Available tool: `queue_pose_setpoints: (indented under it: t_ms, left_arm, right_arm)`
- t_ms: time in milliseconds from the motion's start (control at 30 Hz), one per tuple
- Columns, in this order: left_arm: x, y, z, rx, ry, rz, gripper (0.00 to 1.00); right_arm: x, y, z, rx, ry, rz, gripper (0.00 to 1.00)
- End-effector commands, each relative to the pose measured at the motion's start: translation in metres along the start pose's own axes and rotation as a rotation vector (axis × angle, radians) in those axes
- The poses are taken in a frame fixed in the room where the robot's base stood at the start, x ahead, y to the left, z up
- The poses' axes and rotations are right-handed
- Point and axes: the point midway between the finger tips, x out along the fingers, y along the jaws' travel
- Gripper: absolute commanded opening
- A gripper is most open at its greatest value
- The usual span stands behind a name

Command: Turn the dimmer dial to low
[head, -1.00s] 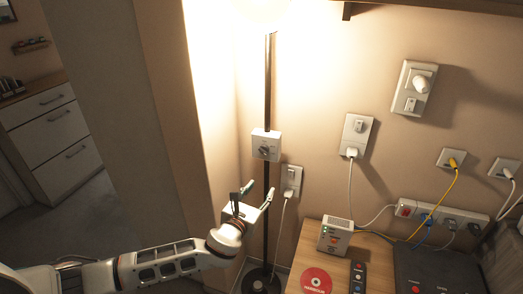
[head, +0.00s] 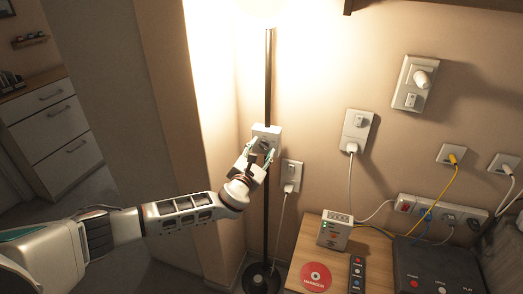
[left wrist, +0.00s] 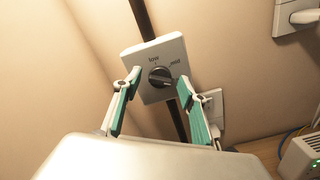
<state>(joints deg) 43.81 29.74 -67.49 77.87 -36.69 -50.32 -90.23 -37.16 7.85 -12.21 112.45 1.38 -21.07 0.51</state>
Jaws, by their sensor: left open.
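The dimmer box (head: 266,131) is a pale box on the dark lamp pole (head: 268,85). I cannot tell surely which mark the dial points at. My left gripper (head: 261,150) is open in front of the box and covers its lower part in the head view. In the left wrist view its green-padded fingers (left wrist: 157,84) stand either side of the dial, apart from it. My right gripper is out of view.
A wall socket (head: 291,176) with a plugged cable is just right of the pole. A wooden table (head: 298,262) at lower right holds a white box (head: 334,231), a red disc (head: 315,277) and a remote (head: 357,275). The lamp above is lit.

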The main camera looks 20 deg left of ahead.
Motion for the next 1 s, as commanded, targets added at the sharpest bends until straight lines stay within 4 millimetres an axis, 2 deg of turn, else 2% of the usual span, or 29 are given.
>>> queue_pose_setpoints:
  t_ms: [267,400,433,767,1000]
  left_arm:
    - [0.0013,-0.0001,-0.0002,-0.001,0.000,-0.001,0.42]
    - [0.0012,0.0000,-0.0002,-0.001,0.000,-0.001,0.08]
    - [0.0012,0.0000,-0.0002,-0.001,0.000,-0.001,0.03]
    - [0.0012,0.0001,-0.0005,-0.027,0.001,0.000,0.03]
    - [0.0009,-0.0004,-0.0014,-0.142,0.001,0.000,0.03]
  right_arm:
    - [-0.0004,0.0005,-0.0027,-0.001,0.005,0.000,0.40]
    - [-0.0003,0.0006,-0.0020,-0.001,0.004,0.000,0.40]
    - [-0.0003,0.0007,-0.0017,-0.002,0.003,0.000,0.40]
    - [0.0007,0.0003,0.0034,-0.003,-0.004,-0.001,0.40]
    - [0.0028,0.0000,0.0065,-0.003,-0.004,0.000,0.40]
